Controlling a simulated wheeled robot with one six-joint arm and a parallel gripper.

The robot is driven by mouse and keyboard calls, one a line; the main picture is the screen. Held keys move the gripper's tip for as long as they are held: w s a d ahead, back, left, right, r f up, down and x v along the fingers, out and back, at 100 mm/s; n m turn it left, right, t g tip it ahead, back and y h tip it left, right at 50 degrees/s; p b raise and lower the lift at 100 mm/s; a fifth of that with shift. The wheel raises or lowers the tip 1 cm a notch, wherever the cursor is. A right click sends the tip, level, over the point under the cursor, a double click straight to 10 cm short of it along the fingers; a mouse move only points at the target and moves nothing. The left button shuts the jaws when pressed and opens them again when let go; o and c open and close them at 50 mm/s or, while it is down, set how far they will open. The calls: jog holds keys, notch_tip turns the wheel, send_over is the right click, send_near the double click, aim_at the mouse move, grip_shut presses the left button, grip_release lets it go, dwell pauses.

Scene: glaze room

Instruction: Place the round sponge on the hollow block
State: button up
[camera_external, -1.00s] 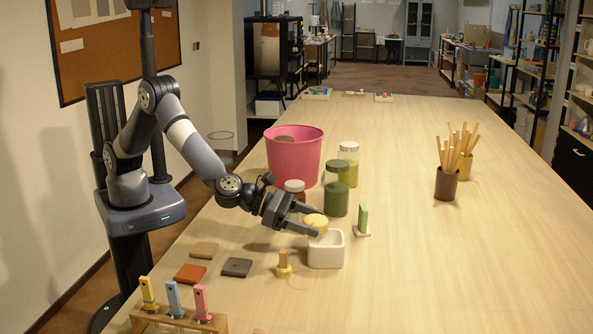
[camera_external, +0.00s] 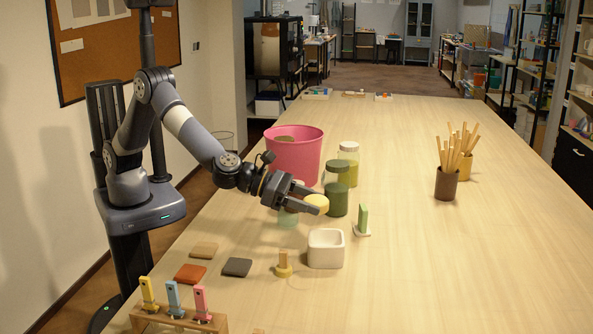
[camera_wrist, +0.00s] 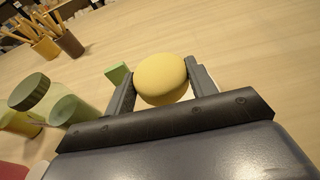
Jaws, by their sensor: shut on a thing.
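The round sponge (camera_external: 317,203) is pale yellow. My gripper (camera_external: 316,204) is shut on it and holds it in the air above the table. In the wrist view the sponge (camera_wrist: 161,77) sits between the two fingers. The hollow block (camera_external: 326,262) is a white, square, open-topped piece standing on the table, in front of and slightly right of my gripper in the external view. The sponge is clear above and behind it. In the wrist view only a small white patch shows beside the sponge, and I cannot tell what it is.
Green jars (camera_external: 337,200) stand just behind my gripper, with a pink bucket (camera_external: 295,160) farther back. A green block on a white base (camera_external: 363,220) stands right of the hollow block. A small wooden piece (camera_external: 283,266) stands left of it. The table's right side is mostly clear.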

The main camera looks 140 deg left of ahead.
aim_at(309, 197)
notch_tip(309, 197, up, 4)
jog(key=shift+f, duration=0.25)
jog(key=shift+w+d+f+b, duration=0.2)
jog(key=shift+w+d+f, duration=0.15)
jog(key=shift+f, duration=1.05)
jog(key=shift+w+d+f+b, duration=0.15)
jog(key=shift+w+d+f, duration=0.25)
jog(key=shift+f, duration=1)
jog(key=shift+w+d+f+b, duration=0.2)
jog(key=shift+w+d+f, duration=0.15)
jog(key=shift+f, duration=1.05)
jog(key=shift+f, duration=0.15)
jog(key=o, duration=1)
